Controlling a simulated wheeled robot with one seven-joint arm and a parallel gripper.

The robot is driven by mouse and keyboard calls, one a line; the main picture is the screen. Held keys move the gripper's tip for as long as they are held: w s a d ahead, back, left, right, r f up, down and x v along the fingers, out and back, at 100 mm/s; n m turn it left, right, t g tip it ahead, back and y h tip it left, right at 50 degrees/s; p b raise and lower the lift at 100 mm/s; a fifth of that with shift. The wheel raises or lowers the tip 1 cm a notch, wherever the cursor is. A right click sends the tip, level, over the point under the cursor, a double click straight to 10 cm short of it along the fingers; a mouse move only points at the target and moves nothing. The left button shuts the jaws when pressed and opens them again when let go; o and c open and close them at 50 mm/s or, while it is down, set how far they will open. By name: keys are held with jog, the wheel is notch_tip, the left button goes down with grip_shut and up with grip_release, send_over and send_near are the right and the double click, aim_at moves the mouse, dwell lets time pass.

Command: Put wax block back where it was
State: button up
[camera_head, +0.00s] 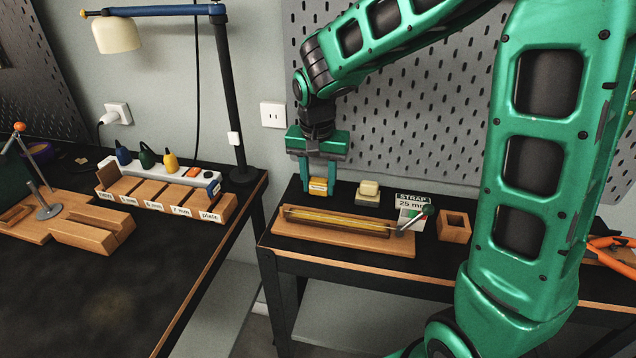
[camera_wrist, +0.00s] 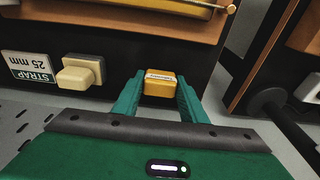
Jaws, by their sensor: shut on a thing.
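The wax block is a small orange-yellow block (camera_head: 318,186) with a pale label, near the back left corner of the narrow black bench. My gripper (camera_head: 319,190) points down from above and is shut on it, one green finger on each side. The wrist view shows the wax block (camera_wrist: 160,84) between both fingertips. I cannot tell whether its underside touches the bench top or is slightly above it.
Right of the wax block is a cream block on a grey-beige base (camera_head: 368,191). A STRAP 25 mm card (camera_head: 411,200) and a hollow wooden block (camera_head: 455,227) lie further right. A wooden fixture (camera_head: 340,236) with a lever is in front. A second bench (camera_head: 100,295) stands left.

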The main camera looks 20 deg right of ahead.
jog(key=shift+f, duration=0.15)
jog(key=o, duration=1.2)
notch_tip(320, 180, up, 12)
jog(key=s+a, duration=0.1)
jog(key=shift+s, duration=0.3)
